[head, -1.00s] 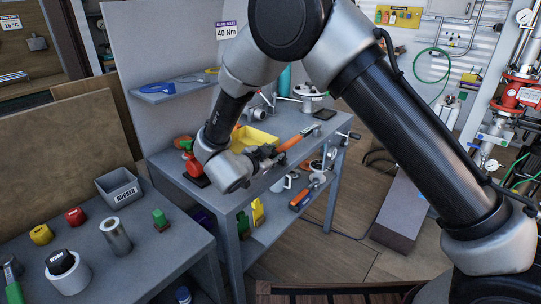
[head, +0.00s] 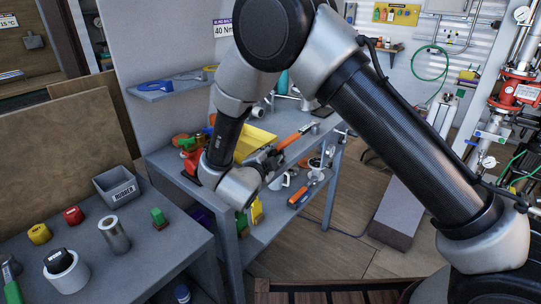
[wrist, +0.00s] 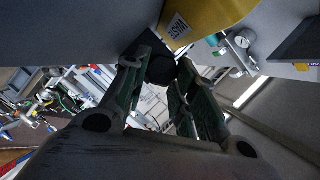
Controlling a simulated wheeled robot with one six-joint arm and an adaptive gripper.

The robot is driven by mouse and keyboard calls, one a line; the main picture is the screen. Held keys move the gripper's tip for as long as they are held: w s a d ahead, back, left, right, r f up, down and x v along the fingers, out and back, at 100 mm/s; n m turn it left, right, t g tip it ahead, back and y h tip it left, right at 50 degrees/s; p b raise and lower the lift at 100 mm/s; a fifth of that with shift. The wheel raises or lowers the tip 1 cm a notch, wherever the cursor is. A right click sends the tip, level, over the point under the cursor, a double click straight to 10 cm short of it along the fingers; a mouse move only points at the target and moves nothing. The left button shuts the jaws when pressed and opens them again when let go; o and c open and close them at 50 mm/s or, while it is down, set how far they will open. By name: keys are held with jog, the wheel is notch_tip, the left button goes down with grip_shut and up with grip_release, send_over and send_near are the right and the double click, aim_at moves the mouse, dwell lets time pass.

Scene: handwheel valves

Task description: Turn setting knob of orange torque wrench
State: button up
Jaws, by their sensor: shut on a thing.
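The orange torque wrench (head: 296,135) lies on the grey workbench (head: 175,158) in the head view, its handle slanting up and to the right. My gripper (head: 268,160) is at the wrench's near, lower-left end. In the wrist view my gripper (wrist: 160,82) has its two green-lined fingers on either side of a dark round end (wrist: 161,69), which looks like the wrench's setting knob. The fingers are shut on it. In the head view my wrist and fingers hide the knob, and its scale cannot be read.
A yellow bin (head: 255,141) stands close beside my gripper on the bench; it also shows in the wrist view (wrist: 205,18). A wall sign (head: 223,29) reads 40 Nm. A lower shelf (head: 275,222) holds tools. The floor right of the bench is partly clear.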

dwell(0.3)
jog(key=o, duration=0.7)
jog(key=shift+o, duration=0.2)
jog(key=v, duration=1.2)
